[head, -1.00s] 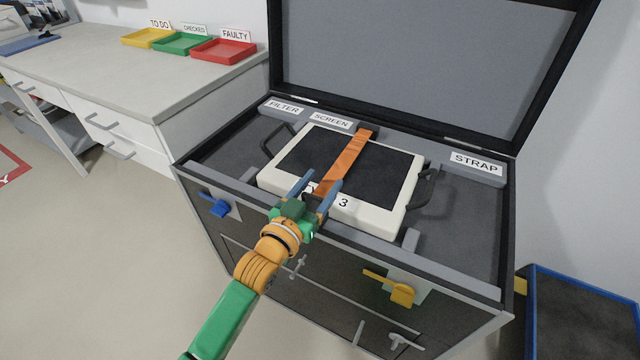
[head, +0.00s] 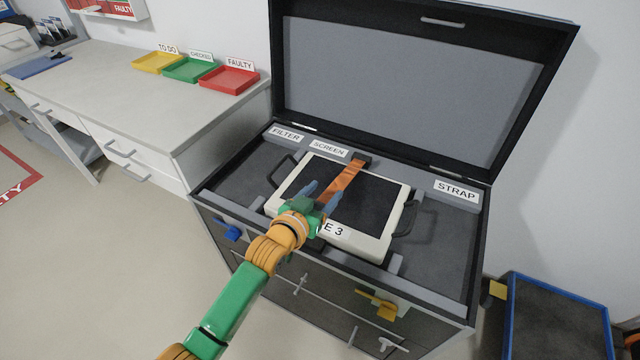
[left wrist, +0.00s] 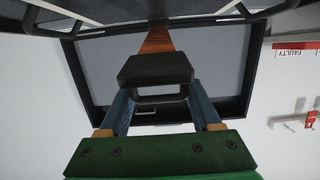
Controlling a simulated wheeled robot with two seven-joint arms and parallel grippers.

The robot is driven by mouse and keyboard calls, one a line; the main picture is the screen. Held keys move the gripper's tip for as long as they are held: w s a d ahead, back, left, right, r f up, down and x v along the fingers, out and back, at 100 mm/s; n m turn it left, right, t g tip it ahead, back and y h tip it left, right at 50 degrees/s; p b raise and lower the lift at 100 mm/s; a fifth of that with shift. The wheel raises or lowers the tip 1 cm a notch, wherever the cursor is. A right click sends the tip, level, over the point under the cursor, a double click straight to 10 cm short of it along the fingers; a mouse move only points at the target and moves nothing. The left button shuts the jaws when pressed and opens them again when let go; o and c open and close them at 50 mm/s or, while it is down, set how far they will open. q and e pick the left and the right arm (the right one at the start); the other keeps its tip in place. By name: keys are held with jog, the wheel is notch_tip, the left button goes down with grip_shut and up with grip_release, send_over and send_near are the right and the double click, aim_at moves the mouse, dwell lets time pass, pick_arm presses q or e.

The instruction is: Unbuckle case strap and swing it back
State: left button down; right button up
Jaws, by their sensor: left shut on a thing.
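The orange strap (head: 341,183) runs over the dark screen of the white-framed device (head: 373,249), which lies in the open case (head: 448,263). In the left wrist view the strap (left wrist: 157,40) ends at a dark buckle (left wrist: 156,75). My left gripper (head: 318,193) is over the front part of the device, at the strap's near end. Its blue fingers are on both sides of the buckle, shut on it. The gripper hides the buckle in the head view. My right gripper is not in view.
The case lid (head: 415,85) stands open at the back. A label reading STRAP (head: 457,191) is at the right rear. Yellow, green and red trays (head: 229,79) sit on the counter at left. A blue-edged bin (head: 557,318) stands at the right.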

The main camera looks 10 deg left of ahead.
pick_arm(q)
jog(key=w+d+r+g+p, duration=0.1)
jog(key=w+r+g+p, duration=0.1)
jog(key=w+r+p, duration=0.3)
jog(key=shift+d+r+y+p, duration=0.35)
jog(key=shift+r+p, duration=0.75)
jog(key=shift+r, duration=0.65)
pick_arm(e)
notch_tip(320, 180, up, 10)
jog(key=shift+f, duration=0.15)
pick_arm(q)
jog(key=shift+c, duration=1.1)
grip_release()
jog(key=shift+o, duration=0.7)
jog(key=shift+w+f, duration=0.1)
jog(key=shift+f, duration=0.05)
jog(key=p+v, duration=0.1)
jog(key=v, duration=0.6)
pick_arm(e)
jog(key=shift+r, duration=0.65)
